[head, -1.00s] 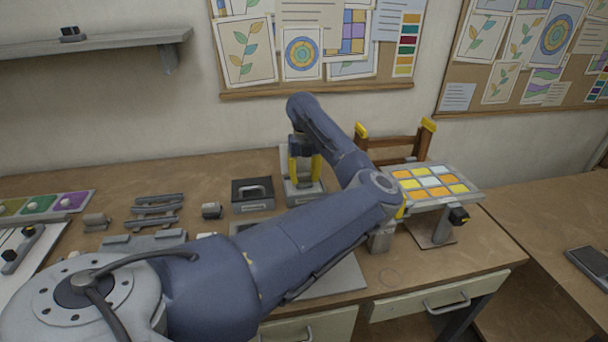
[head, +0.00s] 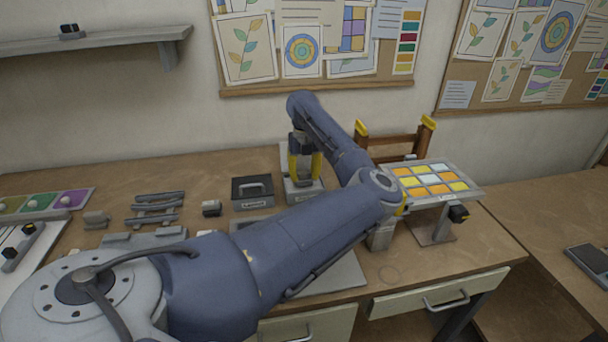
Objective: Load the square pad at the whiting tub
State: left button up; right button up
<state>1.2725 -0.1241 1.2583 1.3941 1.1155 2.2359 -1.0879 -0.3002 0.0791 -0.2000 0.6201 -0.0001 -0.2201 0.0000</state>
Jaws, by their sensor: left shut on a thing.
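My left gripper (head: 305,167) reaches down at the back of the bench, its yellow fingers over a light grey open tub (head: 304,196) with a label on its front. This looks like the whiting tub, but I cannot read the label. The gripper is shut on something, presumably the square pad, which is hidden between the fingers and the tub. I cannot tell whether it touches the tub's contents. My right gripper is not in view.
A dark box (head: 252,204) with a handle stands left of the tub. A coloured glass panel (head: 432,181) rests on a stand at right, before a wooden rack (head: 392,146). Grey holders (head: 155,208) and a paint tray (head: 40,203) are at left. My left arm hides the middle.

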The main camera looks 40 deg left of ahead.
aim_at(304, 173)
pick_arm(q)
jog(key=shift+f, duration=0.45)
dwell(0.8)
jog(key=shift+r, duration=3.5)
